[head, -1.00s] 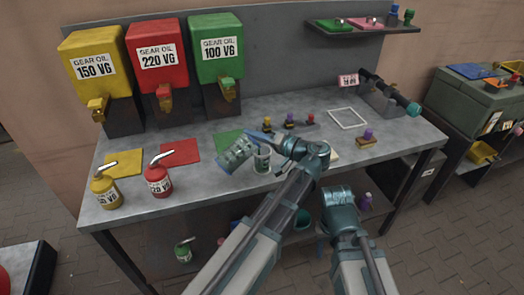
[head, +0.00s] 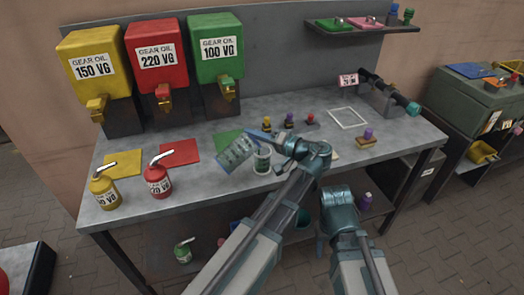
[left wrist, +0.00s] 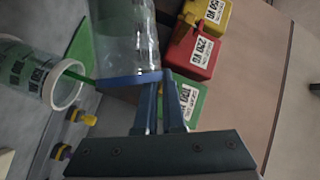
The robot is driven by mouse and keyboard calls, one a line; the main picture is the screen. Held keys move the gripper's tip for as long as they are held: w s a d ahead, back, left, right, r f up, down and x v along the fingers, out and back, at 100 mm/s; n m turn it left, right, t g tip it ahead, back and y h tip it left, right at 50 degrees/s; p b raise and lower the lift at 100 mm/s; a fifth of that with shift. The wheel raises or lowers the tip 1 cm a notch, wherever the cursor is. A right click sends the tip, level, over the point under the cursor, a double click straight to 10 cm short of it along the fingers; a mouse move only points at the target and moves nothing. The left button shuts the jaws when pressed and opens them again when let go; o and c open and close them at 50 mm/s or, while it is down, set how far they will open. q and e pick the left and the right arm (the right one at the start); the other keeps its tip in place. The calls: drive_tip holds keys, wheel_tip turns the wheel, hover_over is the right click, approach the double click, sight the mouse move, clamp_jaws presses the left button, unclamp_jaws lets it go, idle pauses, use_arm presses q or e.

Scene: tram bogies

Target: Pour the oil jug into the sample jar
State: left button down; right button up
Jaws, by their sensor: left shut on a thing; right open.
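My left gripper (head: 263,137) is shut on a clear oil jug (head: 236,152), tilted well over toward the left. The jug also shows at the top of the left wrist view (left wrist: 125,35), with the blue fingers at its edge. The sample jar (head: 262,160), a clear cup with a printed label, stands upright on the bench just right of the jug; it also shows in the left wrist view (left wrist: 38,78). A thin green streak lies at the jar's rim there; I cannot tell whether it is oil. My right arm is low at the front; its jaws are hidden.
Yellow (head: 106,188) and red (head: 158,180) oil cans stand at the front left. Yellow, red and green dispensers (head: 217,55) stand behind. Small coloured-knob pieces (head: 289,120) stand behind my left arm. A white square outline (head: 348,117) marks clear bench at right.

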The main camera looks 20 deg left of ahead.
use_arm(q)
drive_tip(key=shift+w+d+r+m+b, duration=0.1)
drive_tip(key=shift+w+d+m+b, duration=0.05)
drive_tip(key=shift+m+b, duration=0.2)
idle(1.8)
